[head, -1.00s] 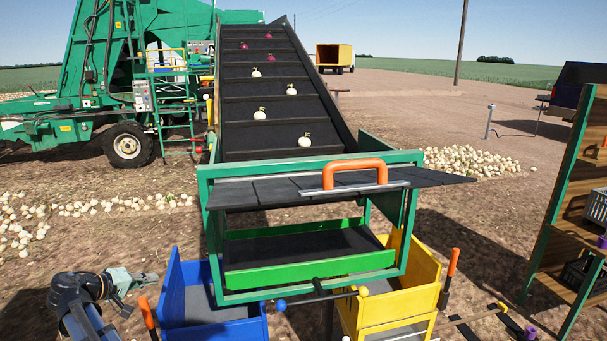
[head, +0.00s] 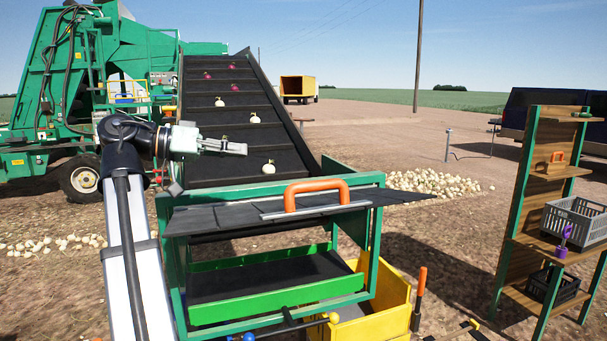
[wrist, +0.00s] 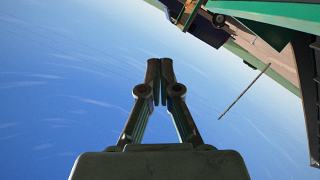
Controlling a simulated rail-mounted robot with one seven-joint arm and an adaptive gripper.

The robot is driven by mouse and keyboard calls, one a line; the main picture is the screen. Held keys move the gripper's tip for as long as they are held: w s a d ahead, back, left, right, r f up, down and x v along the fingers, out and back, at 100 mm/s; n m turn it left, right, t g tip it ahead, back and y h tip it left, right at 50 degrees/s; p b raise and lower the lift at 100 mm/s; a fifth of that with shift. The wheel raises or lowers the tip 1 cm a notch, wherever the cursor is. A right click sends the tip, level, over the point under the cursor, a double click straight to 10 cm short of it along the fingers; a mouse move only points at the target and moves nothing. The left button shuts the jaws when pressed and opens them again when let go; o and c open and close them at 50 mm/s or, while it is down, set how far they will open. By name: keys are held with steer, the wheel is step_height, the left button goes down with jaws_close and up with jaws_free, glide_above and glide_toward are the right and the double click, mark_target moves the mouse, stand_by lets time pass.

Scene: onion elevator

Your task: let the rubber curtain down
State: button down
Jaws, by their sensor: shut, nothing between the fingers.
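The black rubber curtain (head: 225,217) is raised, its strips lying nearly flat across the top of the green frame (head: 172,245) at the foot of the elevator. An orange handle (head: 316,186) on a metal bar stands on the curtain's front part. My gripper (head: 243,149) is in the air to the left of the handle and above the frame, pointing right, apart from both. In the wrist view its fingers (wrist: 160,68) are shut and empty against the sky.
The sloping elevator belt (head: 222,145) carries onions behind the frame. A green-fronted tray (head: 275,300) sits inside the frame. A yellow bin (head: 385,310) stands below right, and a shelf (head: 530,190) with crates stands far right. The air above the handle is clear.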

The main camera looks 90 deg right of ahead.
steer(key=s+a+r+m+y, duration=0.2)
steer(key=s, duration=0.3)
steer(key=p, duration=0.5)
glide_above(298, 191)
steer(key=d, duration=0.4)
step_height(298, 191, down, 2)
steer(key=shift+s+a+f+p, duration=0.15)
steer(key=shift+s+f+p, duration=0.15)
steer(key=shift+f, duration=0.4)
steer(key=shift+s+a+f+p, duration=0.2)
steer(key=shift+f+p, duration=0.1)
steer(key=shift+f, duration=0.4)
steer(key=shift+s+a+f+p, duration=0.2)
steer(key=shift+f+p, duration=0.1)
steer(key=shift+f, duration=0.4)
